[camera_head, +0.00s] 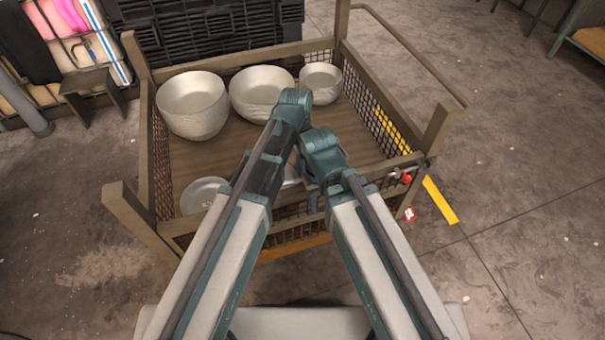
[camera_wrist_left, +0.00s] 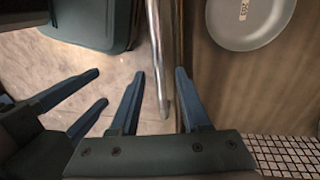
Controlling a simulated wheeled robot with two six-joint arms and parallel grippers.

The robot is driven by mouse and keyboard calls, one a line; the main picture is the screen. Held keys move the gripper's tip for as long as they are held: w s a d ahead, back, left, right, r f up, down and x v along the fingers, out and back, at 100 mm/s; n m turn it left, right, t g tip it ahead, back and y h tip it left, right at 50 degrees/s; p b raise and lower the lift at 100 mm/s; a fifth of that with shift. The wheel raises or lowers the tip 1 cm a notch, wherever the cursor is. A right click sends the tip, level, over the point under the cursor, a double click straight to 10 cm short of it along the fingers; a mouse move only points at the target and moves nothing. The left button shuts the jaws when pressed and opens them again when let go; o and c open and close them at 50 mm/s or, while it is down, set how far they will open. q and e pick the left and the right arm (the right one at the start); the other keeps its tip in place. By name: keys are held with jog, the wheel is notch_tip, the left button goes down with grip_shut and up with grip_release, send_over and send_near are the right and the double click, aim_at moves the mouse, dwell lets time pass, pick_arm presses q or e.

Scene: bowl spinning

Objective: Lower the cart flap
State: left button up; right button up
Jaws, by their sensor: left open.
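The cart (camera_head: 135,215) stands in front of me with wooden rails and wire mesh sides. Its front mesh panel (camera_head: 296,234), which looks like the flap, stands upright, partly hidden by my arms. In the left wrist view, my left gripper (camera_wrist_left: 160,71) is open, its fingers on either side of a shiny metal bar (camera_wrist_left: 157,45) along the cart's edge. I cannot tell whether they touch it. My right gripper (camera_wrist_left: 101,84) is beside it on the left, its fingers apart with nothing seen between them. My arm links mostly hide both grippers in the head view.
Several pale bowls (camera_head: 191,104) stand along the cart's back. A pale plate (camera_head: 204,193) lies at the front left, also in the left wrist view (camera_wrist_left: 238,22). A red knob (camera_head: 407,179) is at the front right corner.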

pick_arm(q)
jog(key=shift+c, duration=0.2)
grip_shut()
dwell(1.1)
